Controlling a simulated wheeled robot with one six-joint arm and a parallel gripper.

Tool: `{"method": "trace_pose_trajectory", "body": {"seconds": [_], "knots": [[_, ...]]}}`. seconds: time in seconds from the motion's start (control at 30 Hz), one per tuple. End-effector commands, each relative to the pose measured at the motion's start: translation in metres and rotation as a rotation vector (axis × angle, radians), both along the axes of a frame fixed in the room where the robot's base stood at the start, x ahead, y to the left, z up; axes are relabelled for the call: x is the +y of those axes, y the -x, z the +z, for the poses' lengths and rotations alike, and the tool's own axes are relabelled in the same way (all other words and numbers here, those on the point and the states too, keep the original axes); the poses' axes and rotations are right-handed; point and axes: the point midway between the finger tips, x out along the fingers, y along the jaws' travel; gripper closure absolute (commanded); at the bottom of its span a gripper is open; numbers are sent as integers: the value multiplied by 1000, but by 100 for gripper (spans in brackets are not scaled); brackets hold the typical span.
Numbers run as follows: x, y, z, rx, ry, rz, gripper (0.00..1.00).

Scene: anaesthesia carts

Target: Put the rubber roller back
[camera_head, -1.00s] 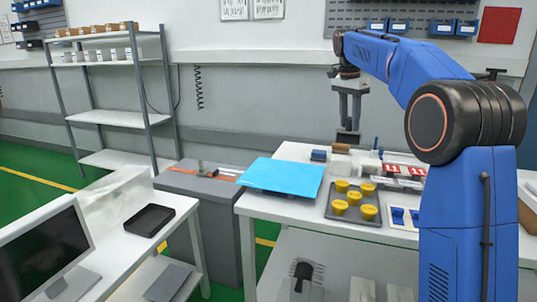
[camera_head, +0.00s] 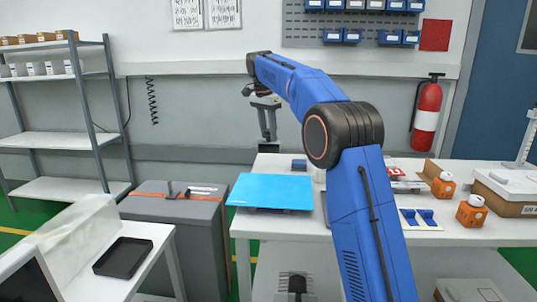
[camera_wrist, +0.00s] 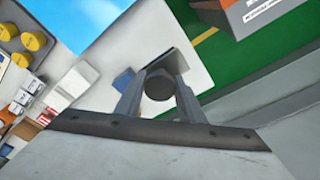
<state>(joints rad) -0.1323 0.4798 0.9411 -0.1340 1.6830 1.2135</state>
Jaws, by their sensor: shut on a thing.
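My gripper (camera_head: 268,136) hangs pointing down over the back edge of the workbench (camera_head: 242,222), behind and above the blue mat (camera_head: 270,190). In the wrist view its two grey fingers (camera_wrist: 157,92) are shut on a dark round-ended piece (camera_wrist: 159,86), which looks like the rubber roller seen end on. Its far part is hidden, and a flat grey plate shows just beyond the fingertips. The held piece is small and hard to make out in the head view. A small blue block (camera_head: 299,164) stands on the bench near the gripper.
A grey cabinet (camera_head: 180,235) with an orange strip and tools on top stands left of the bench. A black tray (camera_head: 123,257) lies on the front-left table. Orange-and-white units (camera_head: 471,211) and a box (camera_head: 505,193) stand on the right. Yellow-topped pots (camera_wrist: 34,41) show in the wrist view.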

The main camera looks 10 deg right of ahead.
Motion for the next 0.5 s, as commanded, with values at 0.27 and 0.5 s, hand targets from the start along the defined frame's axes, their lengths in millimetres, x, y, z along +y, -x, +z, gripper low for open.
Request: {"method": "trace_pose_trajectory", "body": {"seconds": [0.27,0.5], "knots": [[0,0,-27,1,0,-1,86],[0,1,-57,2,0,-1,86]]}}
